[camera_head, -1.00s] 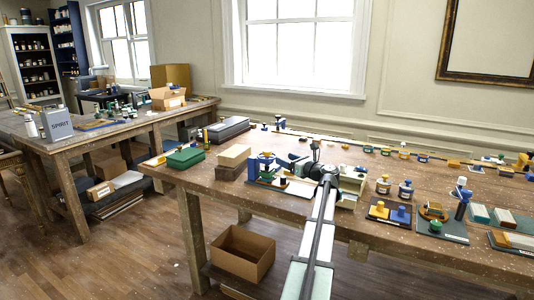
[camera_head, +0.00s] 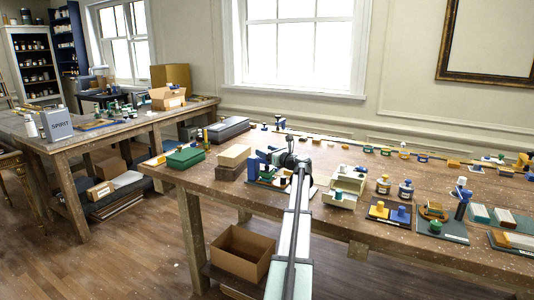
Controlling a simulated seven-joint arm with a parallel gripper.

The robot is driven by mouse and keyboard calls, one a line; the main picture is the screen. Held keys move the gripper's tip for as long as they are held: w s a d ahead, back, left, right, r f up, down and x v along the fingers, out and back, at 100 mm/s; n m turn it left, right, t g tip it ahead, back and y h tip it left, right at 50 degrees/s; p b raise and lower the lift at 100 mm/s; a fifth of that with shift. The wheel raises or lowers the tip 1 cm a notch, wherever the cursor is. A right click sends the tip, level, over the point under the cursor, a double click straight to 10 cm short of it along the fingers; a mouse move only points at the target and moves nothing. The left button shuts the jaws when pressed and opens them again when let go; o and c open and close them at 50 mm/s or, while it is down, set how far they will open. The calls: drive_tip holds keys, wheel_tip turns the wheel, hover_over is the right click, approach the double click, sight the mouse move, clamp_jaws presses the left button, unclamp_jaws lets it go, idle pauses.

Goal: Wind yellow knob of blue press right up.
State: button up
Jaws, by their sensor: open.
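The blue press (camera_head: 253,164) stands on its board near the front edge of the right table, left of my arm. Its blue upright shows, but my gripper and wrist cover most of its right part. I cannot make out its yellow knob behind them. My gripper (camera_head: 272,160) is open at the press's upper part. I cannot tell from this view whether the fingers touch the press or stand around the knob.
A cream block (camera_head: 235,152) and a green box (camera_head: 185,158) stand left of the press. A cream drawer unit (camera_head: 346,186) stands right of my arm, with bottles (camera_head: 383,185) beyond it. An open cardboard box (camera_head: 241,252) sits below the table.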

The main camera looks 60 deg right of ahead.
drive_tip(key=shift+c, duration=0.4)
drive_tip(key=c, duration=0.9)
drive_tip(key=shift+d+n+y, duration=0.15)
drive_tip(key=shift+n+y, duration=0.15)
drive_tip(key=shift+y, duration=0.1)
drive_tip(key=shift+d+n+t+y, duration=0.1)
drive_tip(key=shift+n+t+y, duration=0.4)
drive_tip(key=shift+y, duration=0.4)
drive_tip(key=n+y, duration=0.3)
drive_tip(key=y, duration=0.2)
drive_tip(key=shift+n, duration=0.3)
drive_tip(key=n+g+y, duration=0.1)
drive_tip(key=n+y, duration=0.1)
drive_tip(key=y, duration=0.1)
drive_tip(key=n+g+y, duration=0.1)
drive_tip(key=n+y, duration=0.1)
drive_tip(key=y, duration=0.1)
drive_tip(key=shift+a+n+g+y, duration=0.25)
drive_tip(key=shift+n+g+y, duration=0.55)
drive_tip(key=shift+y, duration=0.6)
drive_tip(key=shift+f, duration=0.1)
